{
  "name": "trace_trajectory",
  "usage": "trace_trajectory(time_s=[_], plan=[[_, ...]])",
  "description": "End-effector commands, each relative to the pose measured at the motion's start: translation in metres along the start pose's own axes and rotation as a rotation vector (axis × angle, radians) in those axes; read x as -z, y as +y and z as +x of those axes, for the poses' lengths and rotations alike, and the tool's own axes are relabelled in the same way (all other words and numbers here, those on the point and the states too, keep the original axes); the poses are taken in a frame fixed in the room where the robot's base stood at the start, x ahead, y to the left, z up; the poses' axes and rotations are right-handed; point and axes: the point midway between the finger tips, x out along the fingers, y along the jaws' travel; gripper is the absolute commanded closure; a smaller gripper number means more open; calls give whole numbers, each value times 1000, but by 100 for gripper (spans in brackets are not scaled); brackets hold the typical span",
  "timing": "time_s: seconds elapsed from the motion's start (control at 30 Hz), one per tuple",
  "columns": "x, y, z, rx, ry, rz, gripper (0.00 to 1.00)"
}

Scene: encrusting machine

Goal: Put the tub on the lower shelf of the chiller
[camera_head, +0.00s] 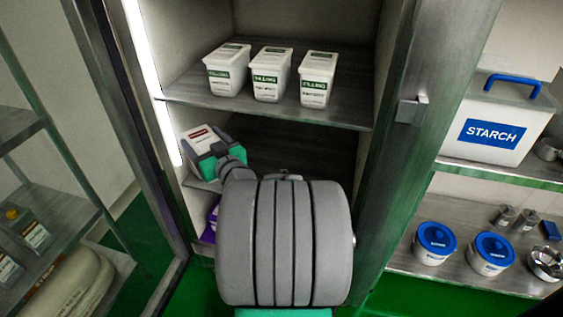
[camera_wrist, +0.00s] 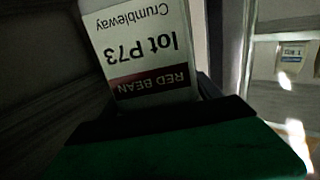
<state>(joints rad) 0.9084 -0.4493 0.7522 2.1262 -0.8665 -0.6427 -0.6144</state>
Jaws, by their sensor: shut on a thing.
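The tub (camera_head: 201,145) is white with a dark red label band, at the left side of the chiller's lower compartment in the head view. Its label reads "RED BEAN", "lot P73" and "Crumbleway", upside down, in the wrist view (camera_wrist: 150,50). My gripper (camera_head: 215,150) is shut on the tub, inside the chiller opening. In the wrist view the dark and green gripper (camera_wrist: 190,125) covers the near end of the tub. The lower shelf (camera_head: 275,160) is partly hidden by my arm. I cannot tell whether the tub touches it.
Three white FILLING tubs (camera_head: 271,75) stand on the upper shelf (camera_head: 340,110), just above my gripper. The chiller door (camera_head: 130,130) stands open at left. At right, shelves hold a STARCH bin (camera_head: 495,120) and blue-lidded tubs (camera_head: 436,240). A purple item (camera_head: 210,222) shows below.

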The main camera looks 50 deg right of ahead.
Motion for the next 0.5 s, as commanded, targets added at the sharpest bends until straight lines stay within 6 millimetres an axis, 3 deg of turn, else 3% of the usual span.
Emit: trace_trajectory(time_s=[0.03, 0.1, 0.3, 0.5], plan=[[-25, 28, 7, -47, 10, -6, 100], [-38, 69, 14, -117, 10, -6, 100], [-57, 179, 16, -315, 12, -6, 100], [-61, 254, 3, -459, 11, -5, 100]])
